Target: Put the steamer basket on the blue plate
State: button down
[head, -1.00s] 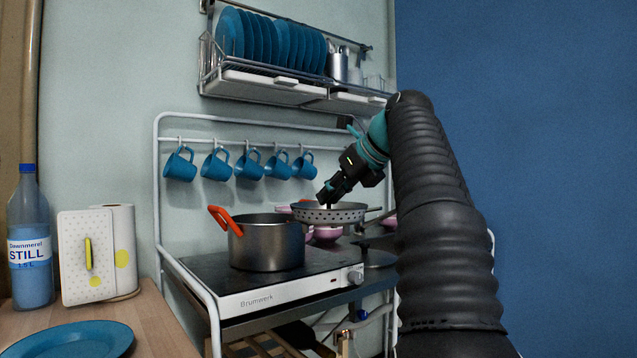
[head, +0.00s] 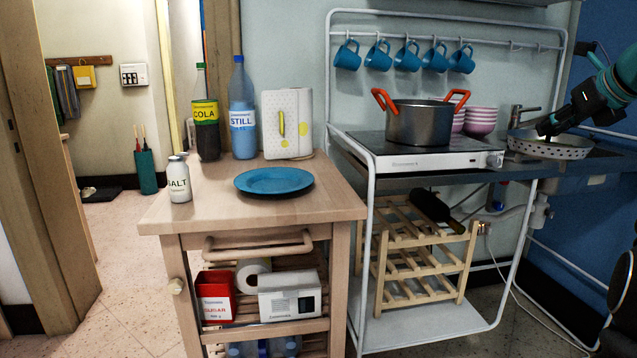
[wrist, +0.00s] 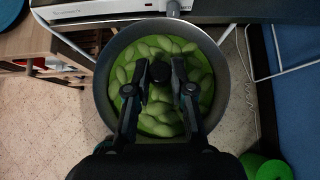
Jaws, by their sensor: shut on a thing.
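The steamer basket (head: 551,147) is a round grey bowl with perforated sides, at the right of the head view. In the wrist view the basket (wrist: 104,92) fills the middle and holds green pods. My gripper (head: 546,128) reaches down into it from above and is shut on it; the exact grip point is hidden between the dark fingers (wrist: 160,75). The floor shows around the basket, so it hangs in the air, about level. The blue plate (head: 274,180) lies empty on the wooden trolley, well to the left of the basket.
A pot with orange handles (head: 419,124) stands on the hob (head: 420,155) between plate and basket. Blue mugs hang above the hob.

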aim_at(272, 186)
jog(key=k, duration=0.2)
jog(key=u, duration=3.3)
jog(key=k, duration=0.9)
jog(key=z, duration=1.75)
jog(key=i, duration=1)
jog(key=z, duration=0.05)
